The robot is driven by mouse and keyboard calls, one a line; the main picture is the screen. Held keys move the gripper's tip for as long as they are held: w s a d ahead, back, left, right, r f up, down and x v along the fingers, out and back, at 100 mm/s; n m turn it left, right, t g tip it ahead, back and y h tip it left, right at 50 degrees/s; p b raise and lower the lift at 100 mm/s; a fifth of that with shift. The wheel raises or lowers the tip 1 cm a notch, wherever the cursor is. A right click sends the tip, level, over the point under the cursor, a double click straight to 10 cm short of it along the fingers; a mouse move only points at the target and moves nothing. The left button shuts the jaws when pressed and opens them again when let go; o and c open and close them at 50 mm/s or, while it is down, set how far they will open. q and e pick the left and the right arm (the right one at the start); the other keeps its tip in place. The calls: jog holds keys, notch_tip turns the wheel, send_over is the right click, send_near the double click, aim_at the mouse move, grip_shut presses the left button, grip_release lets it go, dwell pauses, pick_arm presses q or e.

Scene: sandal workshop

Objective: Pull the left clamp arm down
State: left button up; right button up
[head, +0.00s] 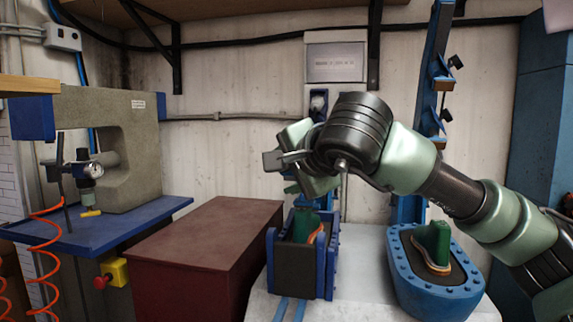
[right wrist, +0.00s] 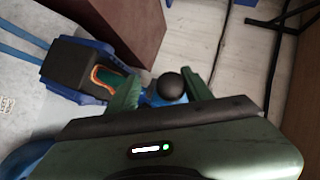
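The left clamp station is a blue-sided box (head: 272,262) holding a green form (head: 305,222) with an orange strap. Its clamp arm is mostly hidden behind my right gripper in the head view; a dark blue part (head: 318,103) shows above it. My right gripper (head: 287,160) is over the station. In the right wrist view its green fingers (right wrist: 163,92) stand apart, with a round black knob (right wrist: 170,85) on a blue part appearing between them. I cannot tell whether they touch it. The box (right wrist: 75,70) also shows there. My left gripper is out of view.
A blue oval station (head: 415,285) with another green form stands right, below a tall blue post (head: 432,80). A dark red box (head: 205,245) stands left. A grey press (head: 135,150) on a blue table is farther left.

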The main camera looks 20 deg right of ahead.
jog(key=shift+r, duration=0.2)
dwell(0.4)
jog(key=shift+s+d+r, duration=0.1)
jog(key=shift+s+r, duration=0.05)
jog(key=v, duration=0.7)
jog(key=shift+s, duration=0.2)
